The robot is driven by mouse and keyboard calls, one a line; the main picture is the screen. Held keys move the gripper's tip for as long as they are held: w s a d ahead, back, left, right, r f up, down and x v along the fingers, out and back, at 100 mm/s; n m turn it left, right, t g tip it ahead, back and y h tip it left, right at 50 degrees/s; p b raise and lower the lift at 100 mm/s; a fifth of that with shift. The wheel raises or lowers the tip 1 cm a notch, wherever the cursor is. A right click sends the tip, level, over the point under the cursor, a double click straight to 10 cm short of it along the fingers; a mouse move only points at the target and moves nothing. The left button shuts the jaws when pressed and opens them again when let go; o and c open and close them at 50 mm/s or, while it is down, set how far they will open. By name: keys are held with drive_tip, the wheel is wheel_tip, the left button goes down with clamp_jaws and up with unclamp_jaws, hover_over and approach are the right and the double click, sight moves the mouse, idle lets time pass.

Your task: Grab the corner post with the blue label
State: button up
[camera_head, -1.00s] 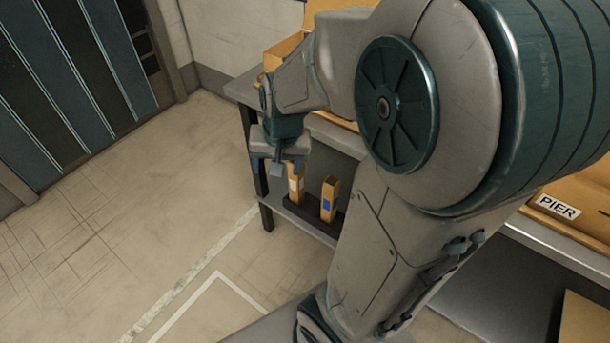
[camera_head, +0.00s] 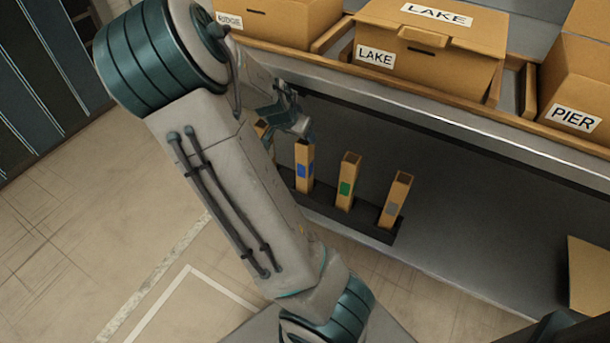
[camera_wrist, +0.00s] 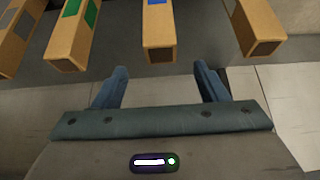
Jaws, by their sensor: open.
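The corner post with the blue label (camera_head: 305,157) is a tan square post standing in a dark rack (camera_head: 382,229) under the counter. In the wrist view, that post (camera_wrist: 158,38) is just beyond the gap between my fingers, roughly centred, with its blue label at the top edge. My gripper (camera_head: 303,127) is close to this post's upper end in the head view. It is open, and the wrist view shows nothing between its fingers (camera_wrist: 160,72).
A green-label post (camera_head: 348,168) and a grey-label post (camera_head: 398,189) stand to the right; another post (camera_head: 262,129) is mostly hidden behind my arm. The counter above holds LAKE (camera_head: 452,70) and PIER (camera_head: 573,85) crates. A tan panel (camera_head: 590,280) is at lower right.

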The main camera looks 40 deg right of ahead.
sight(306, 145)
drive_tip(key=b+x, duration=0.5)
drive_tip(key=x, duration=0.5)
drive_tip(key=shift+w+d+f, duration=0.1)
drive_tip(key=shift+w+f, duration=0.1)
drive_tip(key=shift+f, duration=0.15)
drive_tip(key=c, duration=1.4)
